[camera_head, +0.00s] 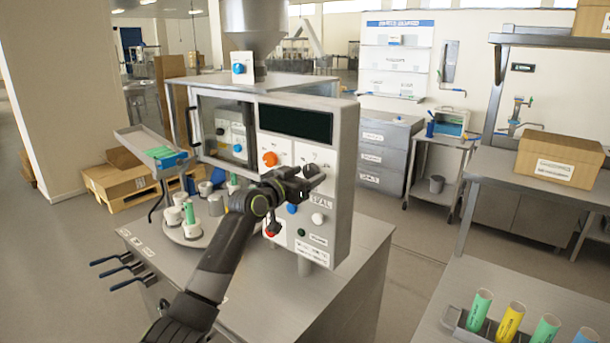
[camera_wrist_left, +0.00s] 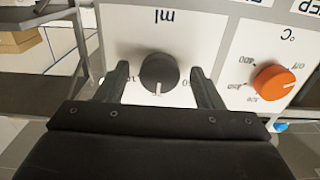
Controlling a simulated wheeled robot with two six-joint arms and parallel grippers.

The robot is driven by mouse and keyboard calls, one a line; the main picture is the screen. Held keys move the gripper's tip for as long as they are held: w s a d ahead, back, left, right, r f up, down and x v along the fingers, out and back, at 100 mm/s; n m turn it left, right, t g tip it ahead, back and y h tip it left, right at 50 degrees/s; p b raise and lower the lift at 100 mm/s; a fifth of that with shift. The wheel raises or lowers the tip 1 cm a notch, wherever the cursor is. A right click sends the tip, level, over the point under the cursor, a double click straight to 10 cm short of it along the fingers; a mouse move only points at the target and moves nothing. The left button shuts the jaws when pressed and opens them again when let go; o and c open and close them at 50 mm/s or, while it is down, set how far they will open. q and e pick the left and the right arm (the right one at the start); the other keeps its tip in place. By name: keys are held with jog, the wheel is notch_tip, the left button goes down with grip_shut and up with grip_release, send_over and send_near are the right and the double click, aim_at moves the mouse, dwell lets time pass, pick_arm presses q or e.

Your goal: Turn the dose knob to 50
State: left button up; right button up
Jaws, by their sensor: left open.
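The dose knob (camera_wrist_left: 158,73) is dark and round, on a white plate marked "ml" in the upside-down left wrist view. Its white pointer line is at the picture's lower side, so it points up on the panel. Scale numbers beside it are partly covered by the fingers and I cannot read them surely. My left gripper (camera_wrist_left: 159,82) is open, with one finger on each side of the knob; I cannot tell if they touch it. In the head view my left gripper (camera_head: 306,180) is at the machine's front panel (camera_head: 341,200) and hides the knob. My right gripper is not in view.
An orange temperature knob (camera_wrist_left: 274,83) sits beside the dose knob and also shows in the head view (camera_head: 270,159). Below my gripper are a blue button (camera_head: 292,208), a white button (camera_head: 318,218) and a red knob (camera_head: 271,231). A dark display (camera_head: 296,123) is above.

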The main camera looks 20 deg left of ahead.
pick_arm(q)
jog(key=c, duration=1)
jog(key=shift+o, duration=0.2)
jog(key=shift+n, duration=0.3)
jog(key=shift+r+p, duration=0.1)
jog(key=shift+p, duration=0.2)
jog(key=n+p, duration=0.2)
jog(key=n, duration=0.3)
jog(key=shift+d+r+p, duration=0.1)
jog(key=shift+p, duration=0.25)
jog(key=n+p, duration=0.2)
jog(key=n, duration=0.1)
jog(key=shift+n, duration=0.3)
jog(key=shift+n+p, duration=0.8)
jog(key=shift+n, duration=0.5)
